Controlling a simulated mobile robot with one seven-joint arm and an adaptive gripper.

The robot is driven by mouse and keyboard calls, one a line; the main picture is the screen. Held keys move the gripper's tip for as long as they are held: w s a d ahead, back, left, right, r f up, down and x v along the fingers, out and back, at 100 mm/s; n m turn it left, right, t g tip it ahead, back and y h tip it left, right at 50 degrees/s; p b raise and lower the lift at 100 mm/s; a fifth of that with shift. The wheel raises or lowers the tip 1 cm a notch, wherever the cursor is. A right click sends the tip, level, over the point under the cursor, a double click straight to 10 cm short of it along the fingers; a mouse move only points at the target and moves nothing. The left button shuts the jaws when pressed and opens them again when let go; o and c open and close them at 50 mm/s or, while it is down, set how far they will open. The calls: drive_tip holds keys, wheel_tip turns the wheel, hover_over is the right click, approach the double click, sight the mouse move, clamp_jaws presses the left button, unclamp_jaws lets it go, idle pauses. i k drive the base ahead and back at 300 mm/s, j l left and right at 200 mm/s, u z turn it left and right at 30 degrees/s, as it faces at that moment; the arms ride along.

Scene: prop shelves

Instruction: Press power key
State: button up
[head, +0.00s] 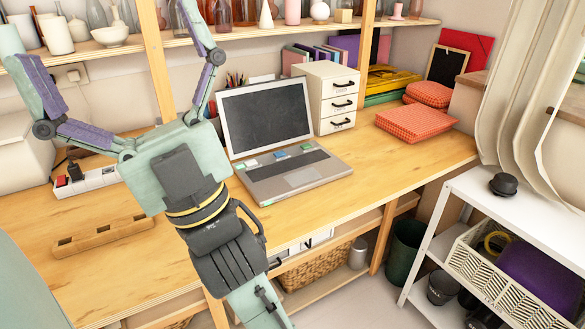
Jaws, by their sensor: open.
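An open grey laptop (298,176) stands on the wooden desk, its dark screen (265,114) facing me. Several small coloured keys (279,154), blue and pale green, sit in a row near its hinge. Which one is the power key cannot be told; the markings are too small. My gripper (98,26) is open and empty, its two green and purple fingers spread wide. It reaches across the picture left of the laptop, its fingers pointing up toward the back shelf. It hides part of the desk and the laptop's left surroundings.
A white power strip (92,185) and a wooden holder (103,236) lie on the left of the desk (380,180). Bottles and bowls line the shelf above.

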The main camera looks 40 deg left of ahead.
sight(251, 162)
drive_tip(key=k+u, duration=0.2)
drive_tip(key=u, duration=1.05)
